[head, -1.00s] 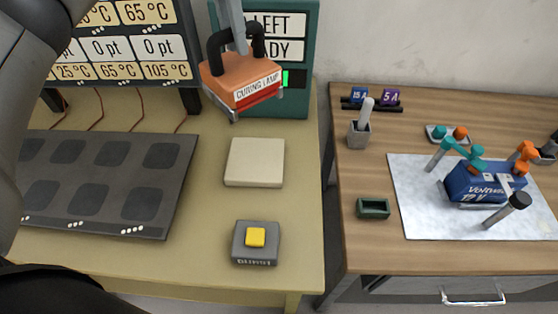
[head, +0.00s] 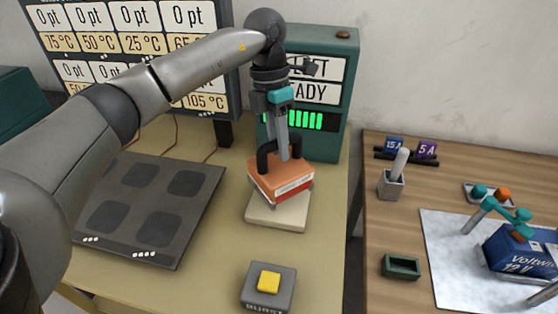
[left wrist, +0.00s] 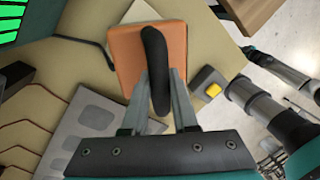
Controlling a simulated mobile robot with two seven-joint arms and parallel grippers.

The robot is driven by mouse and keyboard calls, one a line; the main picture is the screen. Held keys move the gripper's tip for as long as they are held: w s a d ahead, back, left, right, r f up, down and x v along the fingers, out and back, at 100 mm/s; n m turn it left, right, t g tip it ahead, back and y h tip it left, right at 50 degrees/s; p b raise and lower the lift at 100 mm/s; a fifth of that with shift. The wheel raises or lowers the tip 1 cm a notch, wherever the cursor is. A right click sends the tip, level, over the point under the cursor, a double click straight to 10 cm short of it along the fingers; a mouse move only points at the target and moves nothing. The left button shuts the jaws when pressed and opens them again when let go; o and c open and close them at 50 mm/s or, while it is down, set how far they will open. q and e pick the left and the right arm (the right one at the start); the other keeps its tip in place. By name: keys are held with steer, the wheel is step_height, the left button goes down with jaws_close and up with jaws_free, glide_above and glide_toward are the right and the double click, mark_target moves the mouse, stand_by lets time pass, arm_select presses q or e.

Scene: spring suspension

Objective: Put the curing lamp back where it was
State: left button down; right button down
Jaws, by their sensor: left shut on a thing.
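The curing lamp (head: 281,182) is an orange block with a black handle and a white label strip. In the head view it is over the cream square pad (head: 277,212), covering its back part; I cannot tell whether it touches the pad. My left gripper (head: 283,143) is shut on the lamp's black handle from above. In the left wrist view the gripper (left wrist: 160,95) has its fingers on either side of the handle, and the orange lamp body (left wrist: 125,52) lies beyond it. My right gripper is not in view.
A grey button box (head: 269,287) with a yellow button stands in front of the pad. A dark plate (head: 150,207) with square patches lies to the left. A green display cabinet (head: 341,90) stands behind. A wooden table (head: 385,217) with a battery is at right.

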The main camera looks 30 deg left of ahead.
mark_target(279, 164)
arm_select(q)
steer(key=shift+f, duration=2.15)
steer(key=shift+f, duration=0.15)
steer(key=c, duration=0.7)
jaws_free()
steer(key=shift+r, duration=0.35)
steer(key=r, duration=0.3)
steer(key=a+r, duration=0.1)
steer(key=r, duration=0.3)
steer(key=w+a+r, duration=0.1)
steer(key=r, duration=0.3)
steer(key=shift+w+r, duration=0.1)
steer(key=shift+r, duration=0.1)
